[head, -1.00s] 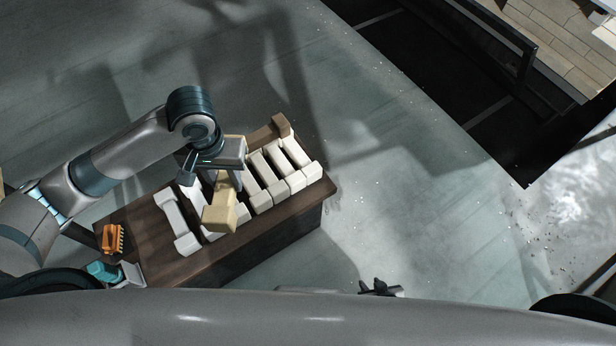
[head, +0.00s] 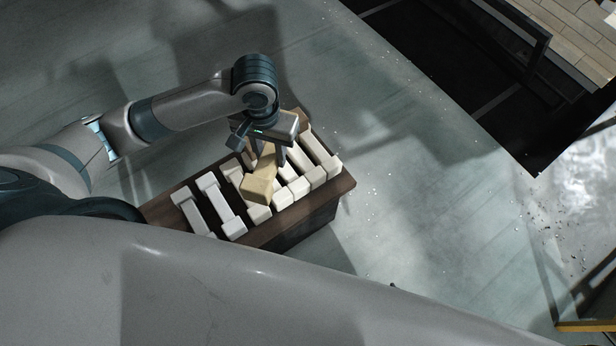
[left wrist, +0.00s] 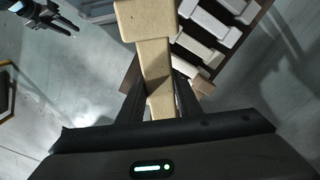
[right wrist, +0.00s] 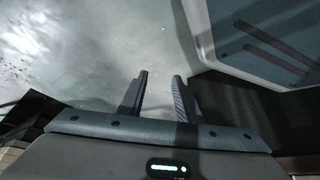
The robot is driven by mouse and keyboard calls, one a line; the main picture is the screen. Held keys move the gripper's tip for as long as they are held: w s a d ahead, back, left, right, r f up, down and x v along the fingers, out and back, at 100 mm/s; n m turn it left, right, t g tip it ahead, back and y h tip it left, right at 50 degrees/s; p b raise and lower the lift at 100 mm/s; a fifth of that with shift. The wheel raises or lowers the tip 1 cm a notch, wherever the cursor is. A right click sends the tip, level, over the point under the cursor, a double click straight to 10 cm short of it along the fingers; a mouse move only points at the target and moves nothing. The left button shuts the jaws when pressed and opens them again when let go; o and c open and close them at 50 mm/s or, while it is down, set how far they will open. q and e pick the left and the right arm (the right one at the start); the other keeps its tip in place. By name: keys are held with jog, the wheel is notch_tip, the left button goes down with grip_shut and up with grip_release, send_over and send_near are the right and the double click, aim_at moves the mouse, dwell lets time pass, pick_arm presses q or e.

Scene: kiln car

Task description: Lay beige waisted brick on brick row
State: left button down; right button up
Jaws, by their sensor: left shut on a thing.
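The beige waisted brick (head: 260,182) is gripped by its narrow middle in my left gripper (head: 268,155), above the brick row in the head view. In the left wrist view the beige brick (left wrist: 150,62) stands between the two fingers (left wrist: 160,95), its wide end toward the top. The brick row is several white waisted bricks (head: 213,198) lying side by side on a dark wooden table (head: 290,228). The held brick hides part of the row.
Open grey floor (head: 410,200) surrounds the table. A dark pit (head: 500,95) with a rail and paved bricks lies at the upper right. A yellow edge (head: 585,326) shows at the lower right.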

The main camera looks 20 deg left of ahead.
jog(key=o, duration=0.5)
jog(key=shift+d, duration=0.1)
pick_arm(q)
jog(key=shift+w+d+f+m, duration=0.1)
jog(key=shift+f+m, duration=0.3)
jog(key=shift+f, duration=0.15)
pick_arm(e)
jog(key=shift+o, duration=0.4)
jog(key=shift+w+r, duration=0.2)
jog(key=shift+r, duration=0.05)
pick_arm(q)
notch_tip(320, 180, down, 10)
jog(key=s+a+m+p, duration=0.1)
jog(key=m+p, duration=0.2)
jog(key=m, duration=0.3)
jog(key=shift+f+m, duration=0.15)
jog(key=shift+m, duration=0.25)
pick_arm(e)
jog(key=shift+w+a+r+t+y, duration=0.2)
jog(key=shift+w+a+r+t, duration=0.2)
jog(key=shift+a+r+t, duration=0.3)
jog(key=shift+w+a+r+t+y, duration=0.2)
jog(key=shift+w+a+r+t, duration=0.2)
jog(key=shift+a, duration=0.4)
